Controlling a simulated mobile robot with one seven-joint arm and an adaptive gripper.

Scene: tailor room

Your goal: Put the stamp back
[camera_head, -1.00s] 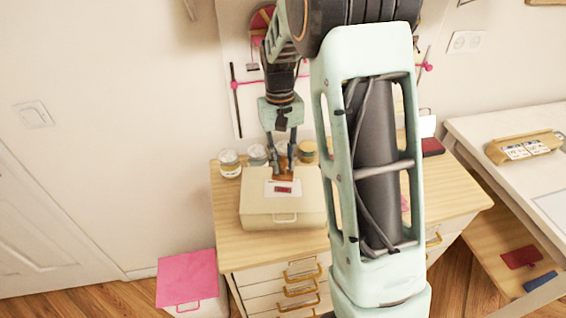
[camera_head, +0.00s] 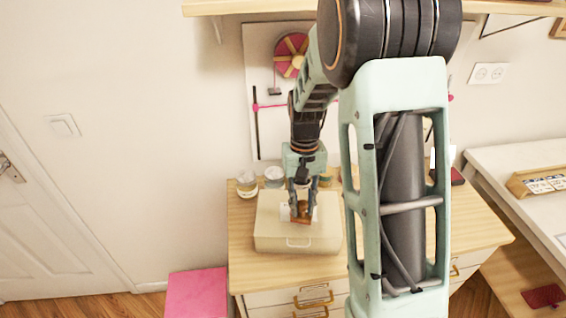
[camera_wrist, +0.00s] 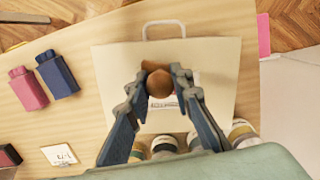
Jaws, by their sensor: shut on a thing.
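My gripper (camera_head: 302,205) is shut on the stamp (camera_head: 302,213), a small brown wooden piece with a round knob. In the wrist view the stamp (camera_wrist: 160,84) sits between the fingertips (camera_wrist: 160,78), over the cream box (camera_wrist: 215,70). The box (camera_head: 272,232) is closed, with a handle on its front, and stands on the wooden chest of drawers. A white card with print (camera_wrist: 162,102) lies on the lid, partly hidden by the stamp and fingers. I cannot tell whether the stamp touches the card.
Several jars (camera_head: 247,184) stand behind the box. A pink bottle (camera_wrist: 28,90) and a blue bottle (camera_wrist: 57,75) stand on the chest top (camera_head: 470,228). A wooden tray (camera_head: 540,182) rests on the white table at right. A pink-topped box (camera_head: 198,295) stands below left.

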